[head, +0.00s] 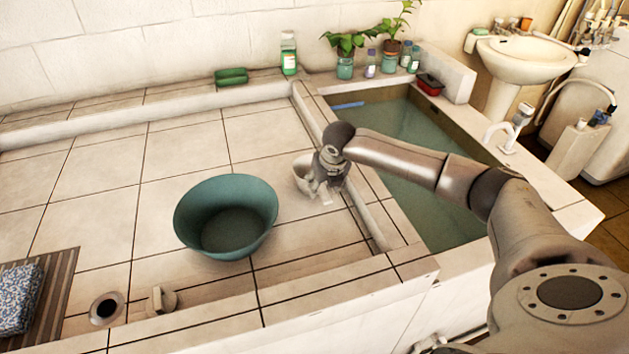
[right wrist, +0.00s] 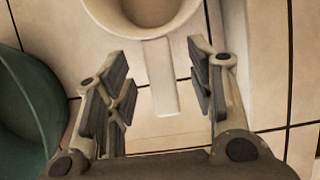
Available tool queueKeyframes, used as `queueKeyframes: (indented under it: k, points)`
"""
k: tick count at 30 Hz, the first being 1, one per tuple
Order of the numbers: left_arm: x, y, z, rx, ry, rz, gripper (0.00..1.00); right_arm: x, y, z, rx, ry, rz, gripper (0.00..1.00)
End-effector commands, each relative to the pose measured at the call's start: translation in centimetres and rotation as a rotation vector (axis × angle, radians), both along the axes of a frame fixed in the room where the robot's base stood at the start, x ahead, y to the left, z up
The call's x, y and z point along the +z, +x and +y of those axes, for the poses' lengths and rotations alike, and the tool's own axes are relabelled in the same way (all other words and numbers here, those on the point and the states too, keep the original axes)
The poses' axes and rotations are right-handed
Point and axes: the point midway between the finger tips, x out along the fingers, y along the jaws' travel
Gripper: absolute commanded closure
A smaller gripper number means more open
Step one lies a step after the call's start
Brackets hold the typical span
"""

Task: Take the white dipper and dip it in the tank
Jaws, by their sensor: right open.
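The white dipper (head: 301,173) stands on the tiled counter between the teal basin and the tank's low curb, partly hidden by my right gripper (head: 323,188). In the right wrist view, the dipper's bowl (right wrist: 105,28) is at the top, and its flat handle (right wrist: 161,85) points down between the open fingers of my right gripper (right wrist: 158,78). I see a gap on both sides of the handle. The tank (head: 581,217) holds greenish water and lies right of the gripper, with my right arm crossing over it. My left gripper is not in view.
The teal basin (head: 225,217) stands left of the dipper and shows at the left of the right wrist view (right wrist: 25,115). A raised curb (head: 366,212) separates counter and tank. A faucet (head: 513,130) stands on the tank's right rim. Bottles and plants line the back.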

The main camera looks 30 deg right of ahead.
Motion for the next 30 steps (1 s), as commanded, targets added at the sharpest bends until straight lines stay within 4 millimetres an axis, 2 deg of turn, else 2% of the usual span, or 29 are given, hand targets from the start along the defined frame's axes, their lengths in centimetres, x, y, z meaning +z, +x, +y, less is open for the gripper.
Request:
queueKeyframes:
  k: [6, 15, 27, 30]
  points:
    - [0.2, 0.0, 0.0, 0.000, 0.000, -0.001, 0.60, -2.6, 1.0, -0.1, 0.000, -0.001, 0.001, 0.50]
    - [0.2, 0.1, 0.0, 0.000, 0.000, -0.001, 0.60, -3.1, 1.2, -0.2, 0.002, -0.001, -0.001, 0.50]
    - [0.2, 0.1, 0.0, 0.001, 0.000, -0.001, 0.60, -3.1, 1.2, -0.2, 0.001, -0.001, -0.001, 1.00]
    - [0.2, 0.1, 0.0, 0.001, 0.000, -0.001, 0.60, -3.0, 1.2, -0.2, 0.001, -0.001, -0.001, 1.00]
